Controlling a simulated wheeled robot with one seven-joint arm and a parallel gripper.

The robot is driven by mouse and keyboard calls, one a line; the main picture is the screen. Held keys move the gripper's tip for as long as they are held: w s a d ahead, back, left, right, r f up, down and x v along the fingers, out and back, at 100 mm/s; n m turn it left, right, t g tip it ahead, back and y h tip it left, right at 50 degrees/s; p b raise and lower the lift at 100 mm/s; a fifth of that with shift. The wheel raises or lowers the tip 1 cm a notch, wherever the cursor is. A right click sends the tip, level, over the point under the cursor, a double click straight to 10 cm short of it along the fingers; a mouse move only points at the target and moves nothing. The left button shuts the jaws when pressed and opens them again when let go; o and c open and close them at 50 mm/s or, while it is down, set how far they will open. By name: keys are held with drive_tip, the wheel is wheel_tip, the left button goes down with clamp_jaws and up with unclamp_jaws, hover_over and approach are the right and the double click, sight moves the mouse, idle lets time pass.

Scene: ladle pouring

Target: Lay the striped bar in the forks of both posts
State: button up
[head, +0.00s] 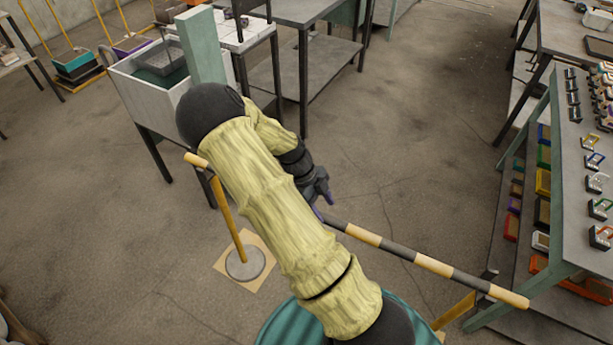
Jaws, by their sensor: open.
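The striped bar (398,250), tan and black, runs from upper left to lower right, its middle hidden behind my arm. Its left end shows at the top of the left yellow post (225,212), which stands on a round grey base. Its right end crosses the top of the right yellow post (456,309), where a grey fork piece shows beside it. The bar appears to rest at both tops, but I cannot tell how it sits in the forks. My gripper (324,201), with purple fingertips, is open close to the bar's middle; whether they touch is unclear.
A teal shelf rack (562,205) with coloured boxes stands close to the bar's right end. A white bin table (130,90) and a teal column (203,48) stand behind the left post. A grey bench (318,70) is at the back. The floor between is clear.

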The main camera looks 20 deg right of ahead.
drive_tip(key=v, duration=1.2)
drive_tip(key=shift+r, duration=0.35)
drive_tip(key=s+a+r+n+t+y+p, duration=0.2)
drive_tip(key=s+r+n, duration=0.4)
drive_tip(key=n, duration=0.8)
drive_tip(key=s+a+r+n+t+y+p, duration=0.1)
drive_tip(key=s+a+r+n+t+p, duration=0.2)
drive_tip(key=n, duration=1.1)
drive_tip(key=shift+s+a+r+t+y, duration=0.4)
drive_tip(key=shift+s+r+t, duration=0.6)
drive_tip(key=shift+s+r, duration=0.7)
drive_tip(key=shift+s+f, duration=0.25)
drive_tip(key=shift+f, duration=0.05)
drive_tip(key=shift+c, duration=0.2)
